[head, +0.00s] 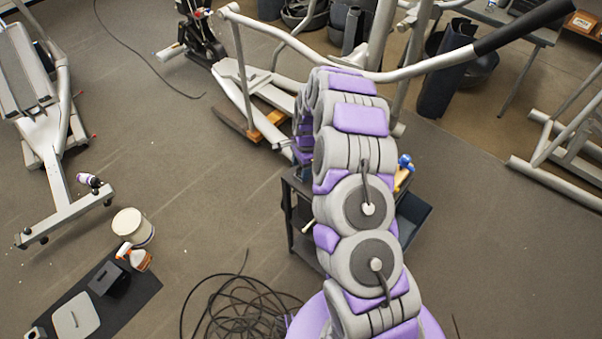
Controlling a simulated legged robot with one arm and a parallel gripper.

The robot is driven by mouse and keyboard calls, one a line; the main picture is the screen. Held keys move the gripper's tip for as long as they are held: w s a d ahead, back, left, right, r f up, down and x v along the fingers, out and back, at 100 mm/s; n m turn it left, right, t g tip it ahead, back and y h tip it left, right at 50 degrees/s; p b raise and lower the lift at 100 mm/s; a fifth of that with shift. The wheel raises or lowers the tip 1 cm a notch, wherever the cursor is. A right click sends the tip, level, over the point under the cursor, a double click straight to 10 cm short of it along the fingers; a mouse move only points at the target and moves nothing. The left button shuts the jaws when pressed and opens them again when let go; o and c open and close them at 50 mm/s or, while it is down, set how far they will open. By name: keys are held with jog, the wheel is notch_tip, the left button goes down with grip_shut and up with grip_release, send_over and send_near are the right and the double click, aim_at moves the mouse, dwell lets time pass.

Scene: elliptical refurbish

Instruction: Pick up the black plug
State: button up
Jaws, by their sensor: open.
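I cannot make out a black plug for certain in the head view. A coiled black cable (240,312) lies on the floor at the bottom centre, partly hidden by my arm. A thin black cable (128,47) runs across the floor at the upper left, its near end by the elliptical machine; I cannot tell whether a plug is on it. My grey and purple arm rises through the middle and bends away at the top. Its far end drops behind the front links, and I cannot make out my gripper's fingers there.
An elliptical machine (235,85) stands beyond my arm, with a dark cart (300,240) below. A black mat (142,285), white bucket (132,228) and orange-white spray bottle (136,258) are at the lower left. Another machine (50,140) stands far left. Left-centre floor is mostly clear.

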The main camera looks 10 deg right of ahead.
jog(key=shift+a, duration=0.15)
jog(key=shift+c, duration=0.4)
jog(key=shift+d, duration=0.45)
jog(key=c, duration=0.6)
jog(key=shift+a, duration=0.25)
grip_shut()
jog(key=shift+r, duration=0.15)
